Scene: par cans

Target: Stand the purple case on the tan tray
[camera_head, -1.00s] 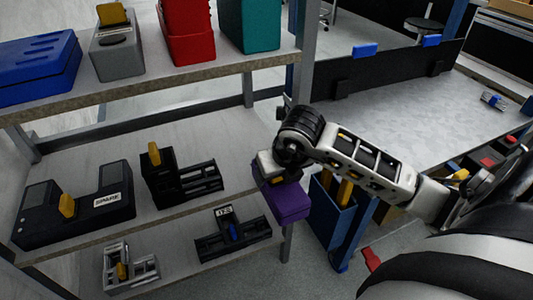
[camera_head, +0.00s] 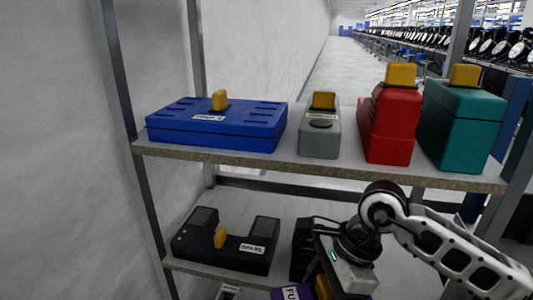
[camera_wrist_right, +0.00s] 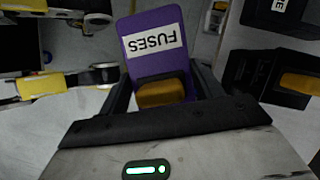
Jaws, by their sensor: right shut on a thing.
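The purple case (camera_wrist_right: 152,62) has a white FUSES label and a yellow handle (camera_wrist_right: 160,93). My right gripper (camera_wrist_right: 162,88) is shut on this handle, with a finger on each side in the right wrist view. In the head view only a corner of the purple case (camera_head: 288,293) shows at the bottom edge, beside my right gripper (camera_head: 325,285). The gripper is in front of the lower shelf. I cannot make out the tan tray in either view. My left gripper is not in view.
The upper shelf (camera_head: 240,163) holds a blue case (camera_head: 215,130), a grey case (camera_head: 320,140), a red case (camera_head: 390,130) and a teal case (camera_head: 460,130). On the lower shelf a black case (camera_head: 225,250) stands left of my gripper. A metal post (camera_head: 130,150) bounds the left.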

